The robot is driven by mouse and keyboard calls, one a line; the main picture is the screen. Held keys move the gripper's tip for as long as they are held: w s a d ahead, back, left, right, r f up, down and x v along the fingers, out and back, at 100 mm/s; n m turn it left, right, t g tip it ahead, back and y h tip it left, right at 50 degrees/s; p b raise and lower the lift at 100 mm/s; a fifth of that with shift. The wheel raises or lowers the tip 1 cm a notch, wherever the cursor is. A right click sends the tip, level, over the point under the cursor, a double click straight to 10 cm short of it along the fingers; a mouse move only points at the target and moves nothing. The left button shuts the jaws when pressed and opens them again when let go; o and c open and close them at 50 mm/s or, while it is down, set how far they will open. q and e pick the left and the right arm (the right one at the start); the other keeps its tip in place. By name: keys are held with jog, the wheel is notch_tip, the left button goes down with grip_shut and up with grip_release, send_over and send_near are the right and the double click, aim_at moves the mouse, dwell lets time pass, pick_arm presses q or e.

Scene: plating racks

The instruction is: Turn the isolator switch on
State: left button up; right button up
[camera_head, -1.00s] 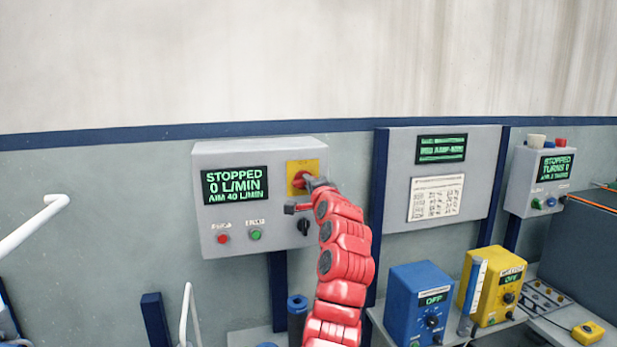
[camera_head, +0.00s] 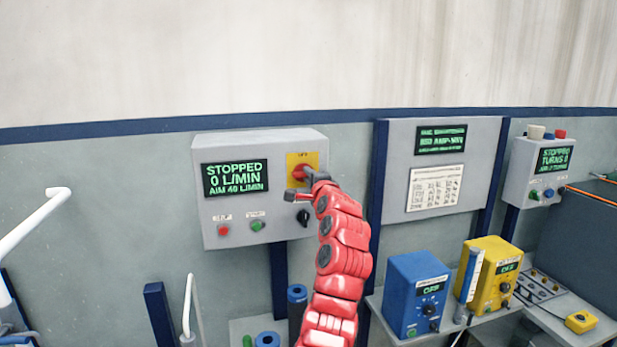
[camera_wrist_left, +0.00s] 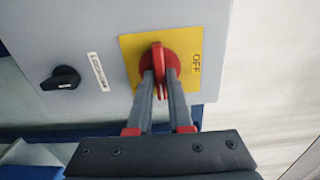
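The isolator switch is a red knob (camera_head: 300,173) on a yellow plate (camera_head: 293,160) marked OFF, at the upper right of a grey control box. In the left wrist view, the red handle (camera_wrist_left: 159,58) stands between the two fingers of my left gripper (camera_wrist_left: 161,82), which reach it from either side. I cannot tell whether the fingers press on the handle. In the head view my left gripper (camera_head: 301,184) is at the knob and hides part of it. My right gripper is not in view.
The box (camera_head: 250,143) has a screen (camera_head: 235,178) reading STOPPED, 0 L/MIN, a red button (camera_head: 223,230), a green button (camera_head: 257,226) and a black knob (camera_head: 304,217). Blue (camera_head: 412,290) and yellow (camera_head: 482,265) units stand on a shelf to the right.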

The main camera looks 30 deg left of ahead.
pick_arm(q)
jog(key=o, duration=0.3)
jog(key=shift+o, duration=0.2)
jog(key=b+v, duration=0.5)
jog(key=v, duration=1.2)
jog(key=shift+s, duration=0.2)
jog(key=shift+d, duration=0.15)
